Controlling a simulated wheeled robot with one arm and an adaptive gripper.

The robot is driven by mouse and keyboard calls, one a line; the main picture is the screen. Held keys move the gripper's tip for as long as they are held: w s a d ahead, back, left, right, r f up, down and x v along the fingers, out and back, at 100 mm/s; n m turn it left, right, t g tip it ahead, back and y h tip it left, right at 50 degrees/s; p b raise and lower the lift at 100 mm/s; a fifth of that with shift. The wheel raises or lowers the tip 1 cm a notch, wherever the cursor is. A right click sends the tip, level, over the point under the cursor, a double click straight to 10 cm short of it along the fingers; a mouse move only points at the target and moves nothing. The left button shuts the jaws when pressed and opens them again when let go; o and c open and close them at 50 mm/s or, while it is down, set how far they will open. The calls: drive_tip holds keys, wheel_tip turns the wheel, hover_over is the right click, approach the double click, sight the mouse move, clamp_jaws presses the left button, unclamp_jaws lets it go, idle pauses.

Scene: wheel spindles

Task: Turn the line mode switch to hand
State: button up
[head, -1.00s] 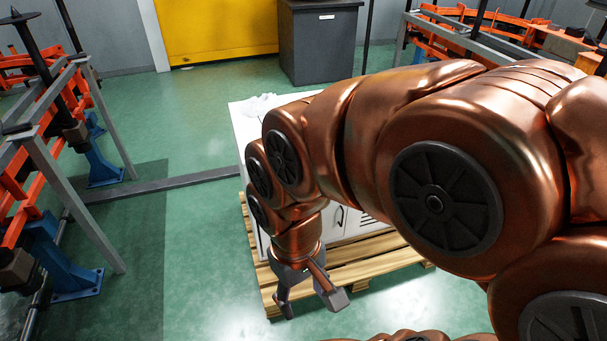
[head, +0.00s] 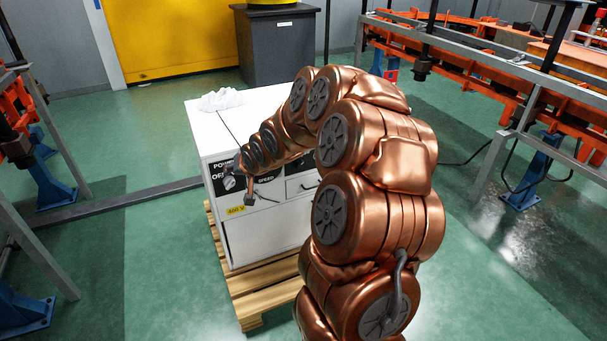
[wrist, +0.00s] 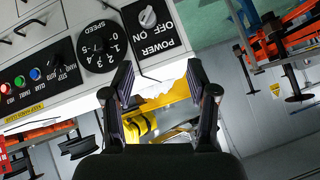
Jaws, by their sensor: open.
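The white control cabinet (head: 262,235) stands on a wooden pallet, with its panel partly hidden by my arm in the head view. In the wrist view the panel (wrist: 75,20) appears upside down at upper left. A small dark switch (wrist: 60,73) with labels around it, apparently including HAND, sits beside the coloured buttons; its pointer direction is too small to tell. The speed dial (wrist: 100,46) and the power knob (wrist: 147,18) are nearer my gripper. My gripper (head: 239,190) is open and empty at the panel's left part; its two fingers (wrist: 161,88) show apart in the wrist view.
Red, green and blue buttons (wrist: 20,81) line the panel. A white crumpled cloth (head: 221,99) lies on the cabinet top. A dark grey box (head: 283,50) stands behind. Orange and grey spindle frames (head: 480,85) flank the area. Green floor (head: 150,250) is clear left of the pallet.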

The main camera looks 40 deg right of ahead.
drive_tip(key=w+d+f+m+t+b, duration=0.2)
drive_tip(key=w+d+f, duration=0.1)
drive_tip(key=d+f, duration=0.3)
drive_tip(key=m+t+h+b, duration=0.5)
drive_tip(key=t+b, duration=0.1)
drive_tip(key=b, duration=0.3)
approach(302, 164)
drive_tip(key=w, duration=0.2)
drive_tip(key=shift+d+b+x, duration=0.15)
drive_tip(key=shift+d+x, duration=0.05)
drive_tip(key=shift+x, duration=1.7)
drive_tip(key=shift+d+b+x, duration=0.15)
drive_tip(key=shift+x, duration=1.7)
drive_tip(key=shift+s+r, duration=0.1)
drive_tip(key=shift+r, duration=0.05)
drive_tip(key=shift+c, duration=0.3)
